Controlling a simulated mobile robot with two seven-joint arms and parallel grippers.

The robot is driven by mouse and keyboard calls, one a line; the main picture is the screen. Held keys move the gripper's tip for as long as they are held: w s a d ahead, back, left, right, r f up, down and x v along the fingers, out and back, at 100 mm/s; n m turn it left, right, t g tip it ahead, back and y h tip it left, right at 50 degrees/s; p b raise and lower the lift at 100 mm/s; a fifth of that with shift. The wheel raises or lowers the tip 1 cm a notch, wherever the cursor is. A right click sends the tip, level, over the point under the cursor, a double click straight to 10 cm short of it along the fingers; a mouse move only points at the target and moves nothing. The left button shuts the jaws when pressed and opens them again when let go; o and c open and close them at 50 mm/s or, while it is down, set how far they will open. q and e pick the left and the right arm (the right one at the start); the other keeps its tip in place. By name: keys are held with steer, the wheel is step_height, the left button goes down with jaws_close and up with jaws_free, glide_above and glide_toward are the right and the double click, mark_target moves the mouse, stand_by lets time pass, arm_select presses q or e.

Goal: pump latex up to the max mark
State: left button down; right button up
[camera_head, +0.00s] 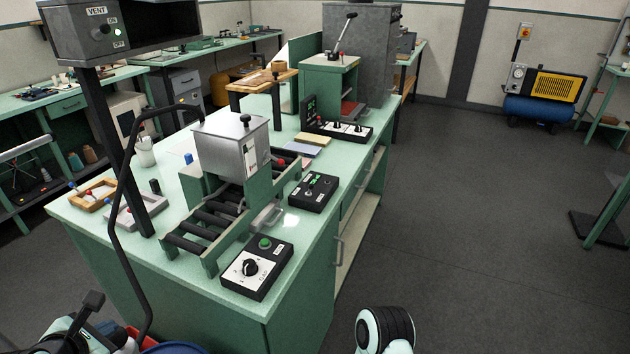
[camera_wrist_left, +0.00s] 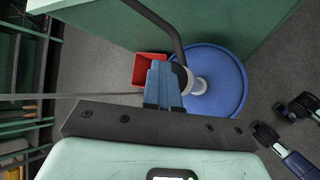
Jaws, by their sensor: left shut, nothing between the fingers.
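The metal tank (camera_head: 231,148) stands on the green bench over a roller bed. A narrow pale strip (camera_head: 250,157) shows on its side, but its marks and level are too small to read. A black hose (camera_head: 113,190) arches from the tank down towards the blue drum (camera_head: 178,348) on the floor. In the left wrist view the drum (camera_wrist_left: 225,75) shows more fully, with a pale fitting (camera_wrist_left: 197,86) on its lid. My right gripper's fingers are not visible.
A red bin (camera_wrist_left: 150,68) stands beside the drum. Open floor (camera_head: 480,230) lies right of the bench.

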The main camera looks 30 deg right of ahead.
arm_select(q)
steer(key=shift+f, duration=0.35)
steer(key=shift+r+p, duration=1.1)
steer(key=shift+r, duration=0.85)
step_height(320, 180, up, 6)
steer(key=p, duration=0.4)
